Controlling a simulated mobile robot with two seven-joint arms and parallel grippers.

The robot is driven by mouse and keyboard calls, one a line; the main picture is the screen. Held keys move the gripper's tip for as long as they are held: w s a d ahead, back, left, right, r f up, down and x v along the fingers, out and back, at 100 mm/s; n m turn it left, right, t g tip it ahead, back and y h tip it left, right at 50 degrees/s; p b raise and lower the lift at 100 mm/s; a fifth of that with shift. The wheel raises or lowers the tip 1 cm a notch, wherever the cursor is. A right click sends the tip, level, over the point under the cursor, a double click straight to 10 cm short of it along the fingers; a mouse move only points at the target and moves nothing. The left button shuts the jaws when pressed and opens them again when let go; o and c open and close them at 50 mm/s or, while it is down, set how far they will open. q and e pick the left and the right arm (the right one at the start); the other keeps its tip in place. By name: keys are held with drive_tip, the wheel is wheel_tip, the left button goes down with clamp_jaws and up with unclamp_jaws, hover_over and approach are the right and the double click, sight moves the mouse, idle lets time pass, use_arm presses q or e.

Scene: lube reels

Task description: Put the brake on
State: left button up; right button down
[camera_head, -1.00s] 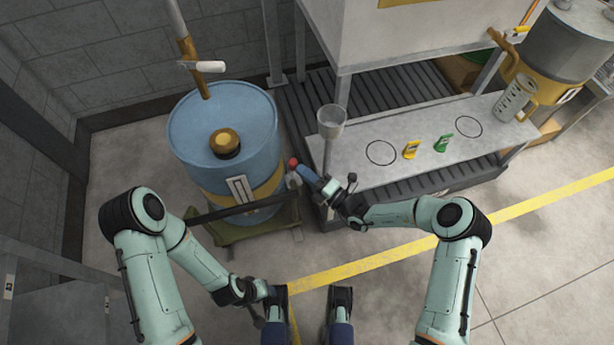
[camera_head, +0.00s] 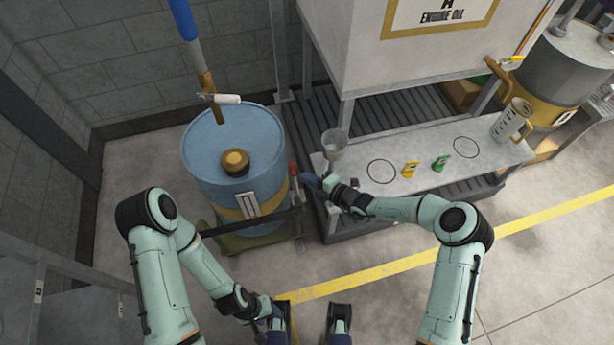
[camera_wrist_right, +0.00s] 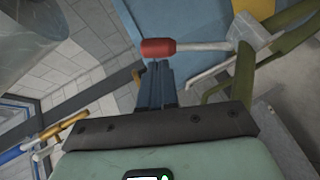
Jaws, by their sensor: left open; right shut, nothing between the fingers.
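The brake lever has a red grip (camera_head: 294,168) on a pale rod, at the right side of the blue drum's low green cart (camera_head: 238,242). In the right wrist view the red grip (camera_wrist_right: 158,48) lies across just beyond my fingertips, its pale rod running right. My right gripper (camera_head: 307,182) is shut and empty, with its blue fingers close beside the lever; it also shows in the wrist view (camera_wrist_right: 157,72). I cannot tell if the fingers touch the grip. My left gripper (camera_head: 272,310) is open, low near the floor in front of the cart, away from the lever.
Floor in front is clear.

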drive_tip(key=p+v, duration=0.1)
drive_tip(key=v, duration=1.1)
drive_tip(key=shift+r, duration=0.3)
drive_tip(key=shift+w, duration=0.2)
